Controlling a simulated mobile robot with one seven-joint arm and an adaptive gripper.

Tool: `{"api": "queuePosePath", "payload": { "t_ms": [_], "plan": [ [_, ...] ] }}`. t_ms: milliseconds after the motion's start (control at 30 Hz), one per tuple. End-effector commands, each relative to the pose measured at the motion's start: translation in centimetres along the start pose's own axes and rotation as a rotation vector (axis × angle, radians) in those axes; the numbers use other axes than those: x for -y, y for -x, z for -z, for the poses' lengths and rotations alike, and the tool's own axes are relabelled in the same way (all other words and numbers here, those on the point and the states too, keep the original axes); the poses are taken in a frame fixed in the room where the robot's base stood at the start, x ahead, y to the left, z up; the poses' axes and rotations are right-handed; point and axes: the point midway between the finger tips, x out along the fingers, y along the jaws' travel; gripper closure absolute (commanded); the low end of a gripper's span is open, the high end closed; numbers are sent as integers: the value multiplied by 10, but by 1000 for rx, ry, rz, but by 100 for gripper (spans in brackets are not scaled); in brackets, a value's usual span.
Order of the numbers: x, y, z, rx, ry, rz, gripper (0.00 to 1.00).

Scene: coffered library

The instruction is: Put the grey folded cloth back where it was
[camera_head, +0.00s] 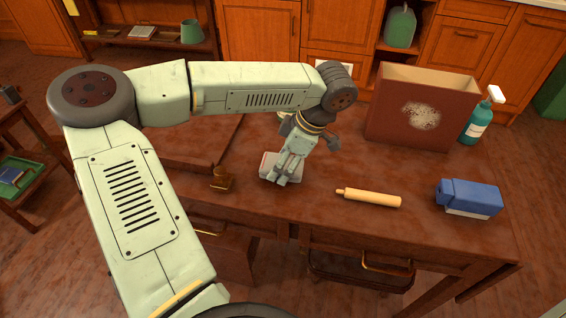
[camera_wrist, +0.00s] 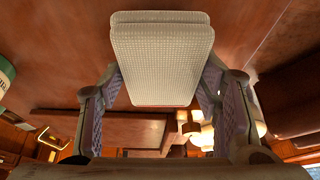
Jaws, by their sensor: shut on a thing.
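The grey folded cloth (camera_wrist: 162,58) fills the upper middle of the wrist view, a pale, woven, layered block between my two fingers. In the head view the cloth (camera_head: 267,164) shows as a light patch with a reddish edge, partly hidden by my fingers. My gripper (camera_head: 283,170) points down over the front middle of the brown table (camera_head: 320,215) and is shut on the cloth. I cannot tell whether the cloth touches the tabletop or is just above it.
A small brass-brown object (camera_head: 222,179) stands close left of my gripper. A rolling pin (camera_head: 368,198) and a blue carton (camera_head: 470,198) lie to the right. A large brown box (camera_head: 420,115) and a teal spray bottle (camera_head: 478,122) stand behind. Bare tabletop lies between gripper and rolling pin.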

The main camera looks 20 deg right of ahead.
Motion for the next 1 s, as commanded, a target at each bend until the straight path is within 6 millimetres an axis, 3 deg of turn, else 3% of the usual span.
{"api": "queuePosePath", "payload": {
  "t_ms": [133,567,600,867,1000],
  "plan": [
    [1,-14,-7,2,-2,0,68],
    [0,-21,-9,1,0,-2,68],
    [0,-19,-9,1,0,-2,40],
    [1,-19,-9,2,0,-1,23],
    [1,-19,-9,2,0,-1,22]
  ]
}}
